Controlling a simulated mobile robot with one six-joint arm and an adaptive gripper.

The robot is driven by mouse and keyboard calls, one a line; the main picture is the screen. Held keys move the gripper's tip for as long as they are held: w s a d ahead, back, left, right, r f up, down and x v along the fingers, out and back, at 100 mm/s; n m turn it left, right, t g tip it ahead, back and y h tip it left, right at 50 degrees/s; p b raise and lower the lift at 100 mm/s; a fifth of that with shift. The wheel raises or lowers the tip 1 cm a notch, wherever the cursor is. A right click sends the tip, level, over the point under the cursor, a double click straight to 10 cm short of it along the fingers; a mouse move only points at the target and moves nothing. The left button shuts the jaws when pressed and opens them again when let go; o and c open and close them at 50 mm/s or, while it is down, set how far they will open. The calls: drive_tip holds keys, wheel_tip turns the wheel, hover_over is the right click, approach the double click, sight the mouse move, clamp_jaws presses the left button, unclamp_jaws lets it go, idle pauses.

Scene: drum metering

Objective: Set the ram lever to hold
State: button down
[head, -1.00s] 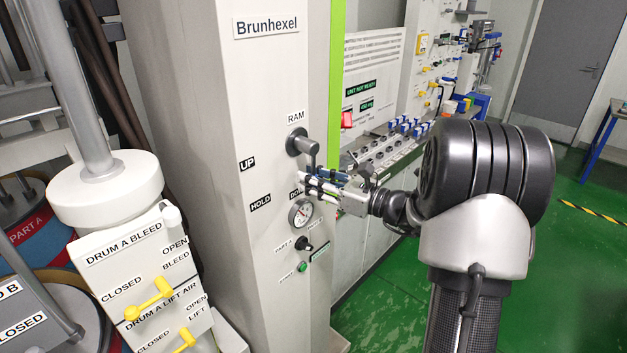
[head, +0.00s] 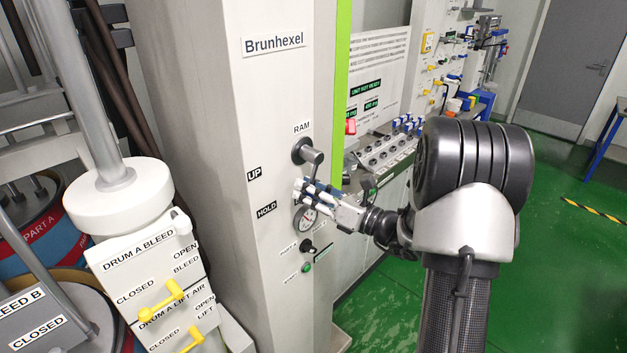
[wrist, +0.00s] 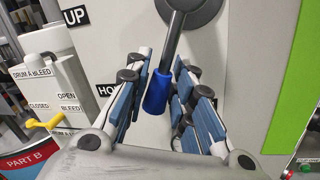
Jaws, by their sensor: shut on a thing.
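The ram lever (head: 316,157) is on the light grey column below the RAM label (head: 302,127). In the wrist view its dark hub is at the top, and its grey shaft (wrist: 172,45) runs down to a blue grip (wrist: 157,92). My gripper (head: 312,192) is shut on the blue grip, with the blue-padded fingers on either side of it. The HOLD label (head: 266,210) is left of my gripper and the UP label (head: 254,174) is above that. A label behind my fingers is mostly hidden. The lever hangs roughly downward.
A gauge (head: 305,218) sits just below my gripper, partly covered. A small knob (head: 307,246) and a green button (head: 306,267) are lower on the column. The drum A valve block (head: 150,265) with yellow handles stands to the left. Green floor is open at right.

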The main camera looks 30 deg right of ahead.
sight(283, 179)
drive_tip(key=shift+s+a+r+m+t+p, duration=0.15)
drive_tip(key=shift+a+r+m+t+p, duration=0.2)
drive_tip(key=shift+m+p, duration=0.4)
drive_tip(key=shift+s+a+r+m+t+p, duration=0.1)
drive_tip(key=shift+s+a+r+m+p, duration=0.1)
drive_tip(key=shift+a+m+p, duration=0.45)
drive_tip(key=shift+s+a+r+m+t+p, duration=0.15)
drive_tip(key=shift+a+r+m+p, duration=0.1)
drive_tip(key=shift+m+p, duration=0.65)
drive_tip(key=c, duration=1.3)
unclamp_jaws()
drive_tip(key=shift+c, duration=0.2)
drive_tip(key=shift+s+d, duration=0.1)
drive_tip(key=v, duration=1.2)
drive_tip(key=shift+r, duration=0.2)
